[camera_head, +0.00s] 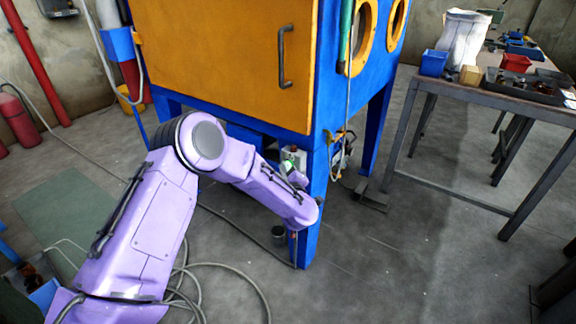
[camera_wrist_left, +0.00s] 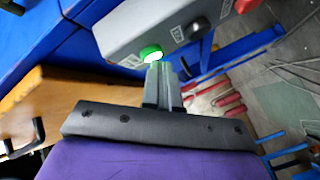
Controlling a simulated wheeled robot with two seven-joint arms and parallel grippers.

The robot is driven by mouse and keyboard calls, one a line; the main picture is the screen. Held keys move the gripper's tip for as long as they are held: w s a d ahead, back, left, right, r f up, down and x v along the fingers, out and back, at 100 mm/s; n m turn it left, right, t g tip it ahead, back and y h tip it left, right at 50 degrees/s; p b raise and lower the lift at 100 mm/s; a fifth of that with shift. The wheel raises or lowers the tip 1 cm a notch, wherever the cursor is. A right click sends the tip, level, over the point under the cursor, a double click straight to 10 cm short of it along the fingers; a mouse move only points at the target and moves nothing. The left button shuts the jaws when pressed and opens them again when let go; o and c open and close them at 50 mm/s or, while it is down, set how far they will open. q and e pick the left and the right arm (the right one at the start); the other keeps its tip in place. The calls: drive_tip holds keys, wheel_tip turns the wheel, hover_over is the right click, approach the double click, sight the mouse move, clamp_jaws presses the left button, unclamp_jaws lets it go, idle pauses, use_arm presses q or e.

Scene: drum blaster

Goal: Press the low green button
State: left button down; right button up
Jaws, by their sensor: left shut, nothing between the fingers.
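The green button (camera_wrist_left: 150,53) sits on a grey control box (camera_wrist_left: 140,25) in the left wrist view, and its face shows a bright white-green glow. The box (camera_head: 294,154) also shows small in the head view, on the blue leg of the cabinet, with the green button (camera_head: 287,165) on it. My left gripper (camera_wrist_left: 160,67) is shut and empty. Its fingertips are right at the lower edge of the green button; I cannot tell whether they touch it. In the head view my purple left arm reaches in front of the leg. My right gripper is in neither view.
A dark button (camera_wrist_left: 197,30) and a red one (camera_wrist_left: 244,5) are on the same box. The blue and orange cabinet (camera_head: 225,50) stands above. Cables (camera_head: 215,275) lie on the floor. A workbench (camera_head: 500,98) stands at the right, with clear floor before it.

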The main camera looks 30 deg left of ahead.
use_arm(q)
drive_tip(key=shift+s, duration=0.1)
drive_tip(key=shift+s+p, duration=0.55)
drive_tip(key=shift+s, duration=0.2)
drive_tip(key=s+p, duration=0.1)
drive_tip(key=s, duration=0.2)
drive_tip(key=s+p, duration=0.1)
drive_tip(key=s, duration=0.1)
drive_tip(key=shift+a+p, duration=0.25)
drive_tip(key=shift+p, duration=0.05)
idle(0.4)
